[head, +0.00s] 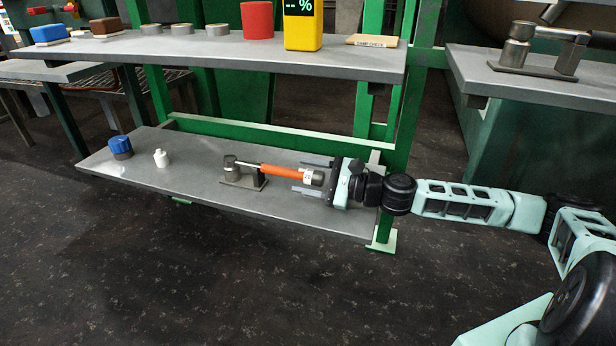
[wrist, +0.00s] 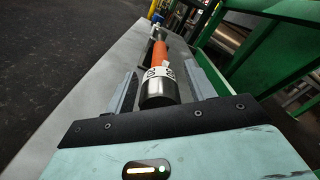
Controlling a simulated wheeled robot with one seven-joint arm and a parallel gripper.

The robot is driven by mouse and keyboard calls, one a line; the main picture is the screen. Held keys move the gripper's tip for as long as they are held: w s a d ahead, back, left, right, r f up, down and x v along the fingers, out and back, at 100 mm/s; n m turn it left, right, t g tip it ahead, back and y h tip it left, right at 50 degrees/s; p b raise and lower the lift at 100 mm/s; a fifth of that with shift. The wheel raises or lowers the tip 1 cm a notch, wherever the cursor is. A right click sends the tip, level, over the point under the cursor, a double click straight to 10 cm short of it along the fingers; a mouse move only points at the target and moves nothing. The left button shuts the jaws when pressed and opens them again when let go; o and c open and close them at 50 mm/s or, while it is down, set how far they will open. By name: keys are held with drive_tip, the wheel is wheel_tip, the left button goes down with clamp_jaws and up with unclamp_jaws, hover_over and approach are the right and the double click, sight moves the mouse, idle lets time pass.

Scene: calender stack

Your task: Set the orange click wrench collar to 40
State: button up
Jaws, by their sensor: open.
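The orange click wrench (head: 278,171) lies level in a grey stand (head: 243,180) on the lower grey shelf. Its metal collar (head: 314,178) and white scale band are at the right end of the handle. In the wrist view the collar (wrist: 158,92) sits between the two fingers, with the scale band (wrist: 158,72) just beyond it and the orange handle (wrist: 160,53) running away. The scale numbers are too small to read surely. My gripper (head: 312,176) is open, its fingers on either side of the collar, with visible gaps.
A blue-topped knob (head: 120,145) and a small white bottle (head: 161,158) stand on the left of the lower shelf (head: 200,190). The upper shelf (head: 200,50) holds a yellow meter (head: 303,28) and a red cylinder (head: 257,20). A green post (head: 405,100) rises behind my gripper.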

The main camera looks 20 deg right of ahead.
sight(323, 179)
drive_tip(key=p+v, duration=0.4)
drive_tip(key=v, duration=1.3)
drive_tip(key=shift+s+d, duration=0.15)
drive_tip(key=shift+s, duration=0.05)
drive_tip(key=w+a+m+b, duration=0.2)
drive_tip(key=a+m, duration=0.1)
drive_tip(key=m, duration=0.1)
drive_tip(key=w+a+m+b, duration=0.3)
drive_tip(key=a+m, duration=0.1)
drive_tip(key=w+a+m+b, duration=0.3)
drive_tip(key=a+m, duration=0.1)
drive_tip(key=shift+w+a, duration=0.15)
drive_tip(key=shift+w, duration=0.1)
drive_tip(key=shift+w+a+r+b, duration=0.2)
drive_tip(key=shift+w+a+b, duration=0.15)
drive_tip(key=shift+a, duration=0.15)
drive_tip(key=c, duration=1)
